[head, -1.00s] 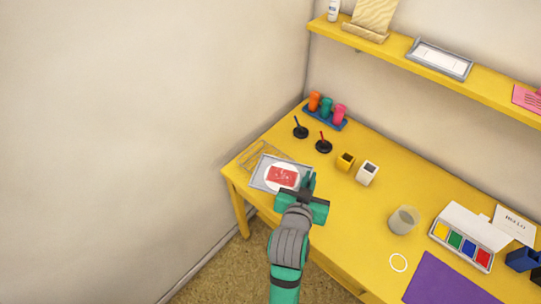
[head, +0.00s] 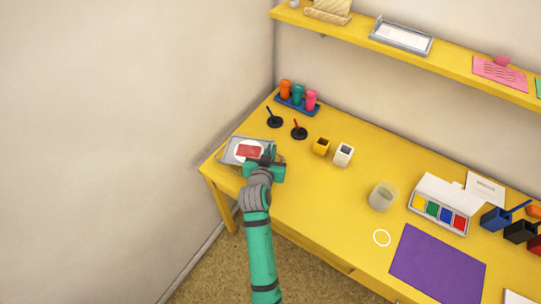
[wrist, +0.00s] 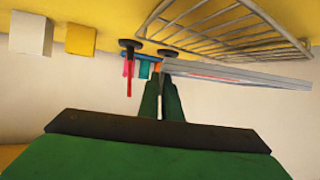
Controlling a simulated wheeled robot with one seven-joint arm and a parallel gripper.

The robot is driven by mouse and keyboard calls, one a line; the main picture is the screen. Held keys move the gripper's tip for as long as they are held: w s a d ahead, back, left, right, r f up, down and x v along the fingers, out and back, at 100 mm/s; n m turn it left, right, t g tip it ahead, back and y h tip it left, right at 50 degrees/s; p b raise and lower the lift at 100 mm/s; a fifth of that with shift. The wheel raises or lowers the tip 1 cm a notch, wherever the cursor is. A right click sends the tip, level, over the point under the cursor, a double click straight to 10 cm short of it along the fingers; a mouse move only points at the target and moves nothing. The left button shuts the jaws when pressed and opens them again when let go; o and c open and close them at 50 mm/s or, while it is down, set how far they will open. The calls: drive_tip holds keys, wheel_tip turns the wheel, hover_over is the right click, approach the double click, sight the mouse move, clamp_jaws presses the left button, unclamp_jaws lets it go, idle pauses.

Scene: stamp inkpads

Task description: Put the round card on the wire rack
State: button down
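The round card (head: 241,147) is white with a red rectangle on it. The wire rack (wrist: 225,22) stands on the table beside and below the tray in the wrist view. In the head view the tray hides the rack.
Two black stands (head: 274,121) (head: 299,132) and a blue holder with coloured bottles (head: 298,104) stand behind the tray. Yellow (head: 321,147) and white (head: 343,155) boxes stand to the right. The wall is close on the left.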

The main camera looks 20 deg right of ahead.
drive_tip(key=shift+w+f, duration=0.2)
drive_tip(key=shift+f, duration=1.6)
drive_tip(key=shift+f, duration=0.1)
drive_tip(key=c, duration=2)
unclamp_jaws()
